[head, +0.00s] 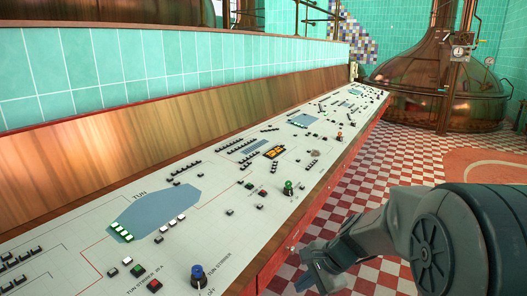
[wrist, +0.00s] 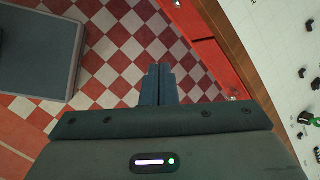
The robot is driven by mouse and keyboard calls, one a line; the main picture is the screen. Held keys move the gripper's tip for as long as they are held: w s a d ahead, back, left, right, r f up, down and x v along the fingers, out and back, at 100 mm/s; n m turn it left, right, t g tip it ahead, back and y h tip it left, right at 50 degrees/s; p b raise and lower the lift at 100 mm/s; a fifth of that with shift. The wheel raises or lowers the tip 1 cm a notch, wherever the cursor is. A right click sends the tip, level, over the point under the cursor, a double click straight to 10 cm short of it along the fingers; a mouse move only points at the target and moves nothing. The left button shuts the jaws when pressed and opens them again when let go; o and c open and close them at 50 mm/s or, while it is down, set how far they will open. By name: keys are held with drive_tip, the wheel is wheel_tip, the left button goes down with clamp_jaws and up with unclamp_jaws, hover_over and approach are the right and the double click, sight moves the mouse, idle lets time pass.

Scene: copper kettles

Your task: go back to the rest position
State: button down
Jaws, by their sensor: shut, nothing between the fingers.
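My gripper (head: 318,279) hangs at the lower right of the head view, in front of the red side of the control desk. In the wrist view my gripper (wrist: 159,72) points over the checkered floor, its two fingers together with nothing between them. It is apart from the desk, whose red front runs to its right in that view.
The long white control panel (head: 240,162) carries a blue knob (head: 198,274), a green knob (head: 289,187) and several small switches. A copper kettle (head: 415,75) stands at the back right. The red and white checkered floor (head: 412,148) is clear between desk and kettle.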

drive_tip(key=s+d+r+n+h+p, duration=0.1)
drive_tip(key=s+d+r+n+h, duration=0.1)
drive_tip(key=s+n, duration=0.4)
drive_tip(key=s+d+r+n+h+p, duration=0.1)
drive_tip(key=s+d+r+n+h, duration=0.2)
drive_tip(key=s+r+n, duration=0.3)
drive_tip(key=s+n, duration=0.1)
drive_tip(key=s, duration=0.3)
drive_tip(key=shift+r+h, duration=0.15)
drive_tip(key=shift+h, duration=0.25)
drive_tip(key=shift+d, duration=0.1)
